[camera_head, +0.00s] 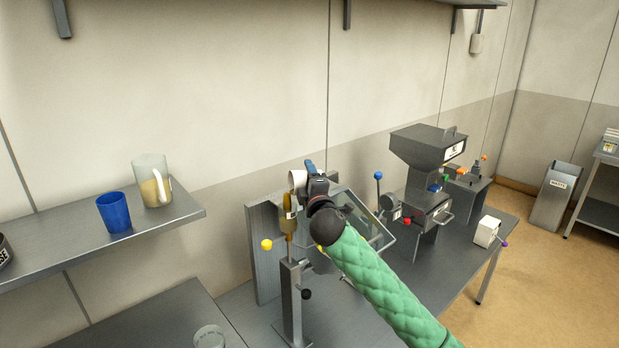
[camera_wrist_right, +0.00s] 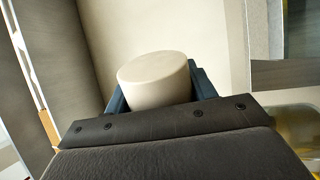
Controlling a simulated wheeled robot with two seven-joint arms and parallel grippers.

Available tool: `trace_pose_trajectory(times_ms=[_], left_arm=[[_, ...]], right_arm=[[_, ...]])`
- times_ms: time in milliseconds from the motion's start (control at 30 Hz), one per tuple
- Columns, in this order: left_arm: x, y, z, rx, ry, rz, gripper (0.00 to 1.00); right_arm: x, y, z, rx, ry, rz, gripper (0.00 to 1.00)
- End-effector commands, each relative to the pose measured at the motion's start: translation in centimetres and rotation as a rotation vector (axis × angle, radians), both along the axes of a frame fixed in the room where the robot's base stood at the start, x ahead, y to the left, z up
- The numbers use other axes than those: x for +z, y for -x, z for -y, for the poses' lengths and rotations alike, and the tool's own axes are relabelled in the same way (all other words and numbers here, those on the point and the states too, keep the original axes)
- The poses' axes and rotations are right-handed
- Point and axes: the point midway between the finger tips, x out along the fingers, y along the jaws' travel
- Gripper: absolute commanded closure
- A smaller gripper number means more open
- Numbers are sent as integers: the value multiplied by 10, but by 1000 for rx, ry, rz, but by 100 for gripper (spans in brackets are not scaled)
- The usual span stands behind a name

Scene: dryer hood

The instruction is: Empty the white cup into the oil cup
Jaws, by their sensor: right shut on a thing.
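The white cup (camera_head: 296,179) is between the fingers of my right gripper (camera_head: 312,172). In the right wrist view the cup (camera_wrist_right: 155,82) shows a smooth, closed end between the blue fingers (camera_wrist_right: 160,90). The cup looks tipped over; its mouth and contents are hidden. My left gripper is out of view.
A blue cup (camera_head: 114,212) and a clear jug (camera_head: 152,181) stand on the left shelf (camera_head: 185,209). A clear beaker (camera_head: 209,337) is at the bottom.

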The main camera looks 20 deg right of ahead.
Motion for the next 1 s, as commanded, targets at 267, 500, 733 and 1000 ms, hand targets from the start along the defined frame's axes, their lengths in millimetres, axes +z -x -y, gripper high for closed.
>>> trace_pose_trajectory(times_ms=[267, 500, 733, 1000], left_arm=[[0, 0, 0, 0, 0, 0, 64], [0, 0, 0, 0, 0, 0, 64], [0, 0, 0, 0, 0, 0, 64], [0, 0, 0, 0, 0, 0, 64]], right_arm=[[0, 0, -4, 1, 123, -3, 70], [3, 0, -7, 0, 188, -8, 70], [7, 0, -10, 1, 250, -9, 70], [10, -1, -13, 1, 327, -14, 70]])
